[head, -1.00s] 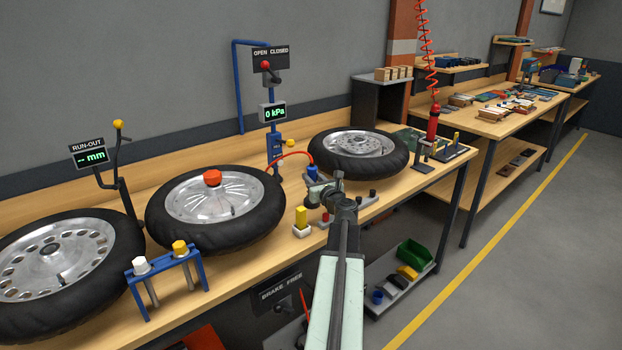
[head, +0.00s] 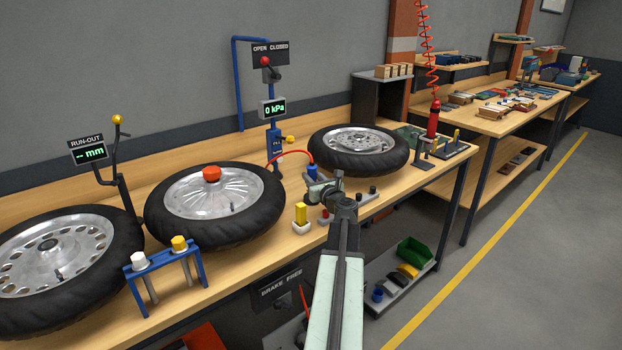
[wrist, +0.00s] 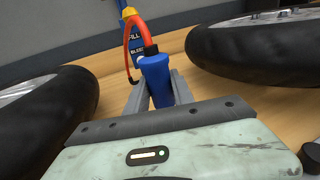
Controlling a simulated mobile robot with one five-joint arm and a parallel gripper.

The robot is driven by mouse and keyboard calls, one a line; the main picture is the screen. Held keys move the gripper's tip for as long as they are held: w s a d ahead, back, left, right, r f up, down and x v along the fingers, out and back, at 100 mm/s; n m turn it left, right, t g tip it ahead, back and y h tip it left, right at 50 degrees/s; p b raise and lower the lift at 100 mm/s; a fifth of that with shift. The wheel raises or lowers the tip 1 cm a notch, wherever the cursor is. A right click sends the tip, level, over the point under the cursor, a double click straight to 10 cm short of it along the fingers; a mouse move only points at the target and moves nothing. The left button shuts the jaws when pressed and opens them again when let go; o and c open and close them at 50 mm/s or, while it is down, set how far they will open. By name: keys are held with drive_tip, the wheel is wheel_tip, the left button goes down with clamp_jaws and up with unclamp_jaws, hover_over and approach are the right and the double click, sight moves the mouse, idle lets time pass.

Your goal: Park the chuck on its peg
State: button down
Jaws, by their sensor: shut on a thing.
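The chuck is a blue cylinder (head: 312,173) on the end of a red hose (head: 290,156); in the wrist view the chuck (wrist: 155,80) stands between my fingers. My gripper (head: 315,183) is shut on it, above the bench between two wheels; the fingers also show in the wrist view (wrist: 158,92). The chuck looks roughly upright, with the hose leaving its top. A low rack with short dark posts (head: 373,191) lies beside my wrist, partly hidden by my arm. I cannot tell which post is the chuck's peg.
A wheel with a red cap (head: 245,220) lies left of my gripper and another wheel (head: 392,160) right of it. A blue fill post (head: 272,135) with a 0 kPa display stands behind.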

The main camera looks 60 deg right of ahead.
drive_tip(key=shift+f+b, duration=0.35)
drive_tip(key=c, duration=1)
unclamp_jaws()
wheel_tip(320, 180, up, 11)
drive_tip(key=p, duration=1.1)
drive_tip(key=shift+s+r, duration=0.1)
drive_tip(key=shift+r, duration=0.05)
